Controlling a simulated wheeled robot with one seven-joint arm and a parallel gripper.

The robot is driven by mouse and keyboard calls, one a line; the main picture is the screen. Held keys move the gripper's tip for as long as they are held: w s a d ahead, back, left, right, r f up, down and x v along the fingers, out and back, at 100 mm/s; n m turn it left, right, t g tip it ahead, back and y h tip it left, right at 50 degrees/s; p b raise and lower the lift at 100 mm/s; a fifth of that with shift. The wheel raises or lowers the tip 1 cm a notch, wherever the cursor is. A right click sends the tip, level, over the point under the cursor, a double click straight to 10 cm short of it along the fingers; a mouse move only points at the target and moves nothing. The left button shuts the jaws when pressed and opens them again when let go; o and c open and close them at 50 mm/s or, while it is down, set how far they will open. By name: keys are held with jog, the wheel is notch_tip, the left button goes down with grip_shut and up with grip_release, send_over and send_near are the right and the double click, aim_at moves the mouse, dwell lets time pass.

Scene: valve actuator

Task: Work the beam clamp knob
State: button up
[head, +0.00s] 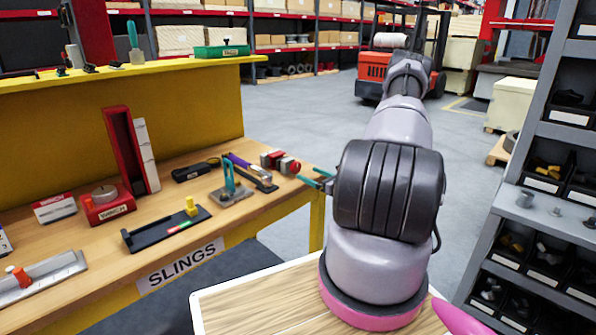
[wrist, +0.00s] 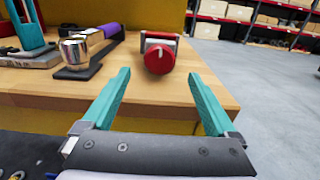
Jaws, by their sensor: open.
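The beam clamp (head: 272,160) is a red and grey block at the right end of the workbench in the head view. Its round red knob (wrist: 159,59) faces me in the wrist view, with a pale pointer mark on its face; the knob also shows in the head view (head: 290,166). My gripper (wrist: 159,76) is open and empty. Its two teal fingers point at the knob, one on each side in the picture, with a gap short of it. In the head view my gripper (head: 309,177) is just right of the knob, partly hidden by my arm.
The wooden workbench (head: 168,255) also bears a teal-handled clamp (head: 230,187), a purple-handled tool (head: 238,161) and a chrome cylinder (wrist: 75,53) on a dark base, left of the knob. A bin rack (head: 540,190) stands at right. Open floor lies between.

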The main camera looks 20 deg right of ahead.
aim_at(298, 169)
jog(key=x, duration=0.6)
jog(key=shift+w, duration=0.25)
jog(key=c, duration=1.4)
jog(key=shift+o, duration=0.2)
jog(key=shift+a, duration=0.1)
jog(key=shift+m, duration=3)
